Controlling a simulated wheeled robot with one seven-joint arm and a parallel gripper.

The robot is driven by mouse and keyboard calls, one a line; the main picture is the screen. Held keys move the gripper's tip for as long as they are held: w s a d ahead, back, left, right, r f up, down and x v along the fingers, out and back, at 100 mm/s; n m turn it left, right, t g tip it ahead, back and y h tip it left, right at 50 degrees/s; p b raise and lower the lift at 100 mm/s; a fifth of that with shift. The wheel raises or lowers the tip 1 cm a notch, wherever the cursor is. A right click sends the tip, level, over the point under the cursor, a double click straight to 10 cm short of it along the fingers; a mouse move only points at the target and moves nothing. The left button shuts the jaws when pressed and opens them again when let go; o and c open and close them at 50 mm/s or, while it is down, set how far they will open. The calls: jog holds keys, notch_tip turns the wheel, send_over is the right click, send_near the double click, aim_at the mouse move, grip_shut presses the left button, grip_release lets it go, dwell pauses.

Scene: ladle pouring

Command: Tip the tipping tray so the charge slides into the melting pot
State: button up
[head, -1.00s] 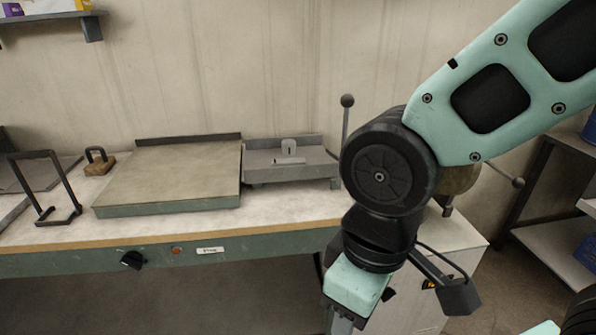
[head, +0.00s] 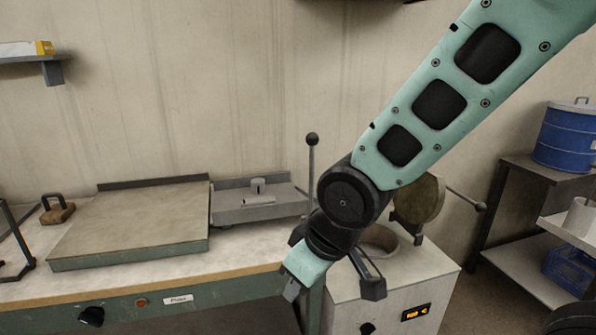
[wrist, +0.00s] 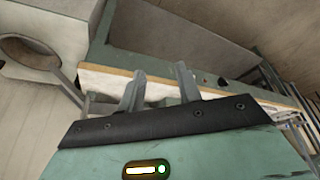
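The tipping tray (head: 228,216) is a grey, shallow metal tray at the back right of the bench, lying level. The charge (head: 258,187), a small grey cylinder and a flat bar, rests on it. A lever with a dark ball knob (head: 312,139) stands upright at the tray's right end. The melting pot (head: 380,241) is a round opening in the pale cabinet to the right, partly hidden by my arm; its round lid stands raised. A round opening also shows in the wrist view (wrist: 28,50). My gripper (wrist: 160,82) is open and empty, near the bench's front edge, in front of the tray.
A large flat plate (head: 130,225) covers the bench left of the tray. A handled block (head: 57,210) and a dark frame stand farther left. The raised lid (head: 418,198) has a handle pointing right. Shelves with blue containers (head: 567,135) stand at the far right.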

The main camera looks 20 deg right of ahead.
jog(key=w+d+r+m+t+y, duration=0.1)
jog(key=w+d+r+t+y, duration=0.2)
jog(key=w+d+t, duration=1)
jog(key=w+d+r+g+y, duration=0.1)
jog(key=w+d+r+y, duration=0.25)
jog(key=d, duration=0.55)
jog(key=p+x, duration=0.3)
jog(key=x, duration=1.3)
jog(key=shift+w, duration=0.4)
jog(key=shift+a, duration=0.1)
grip_shut()
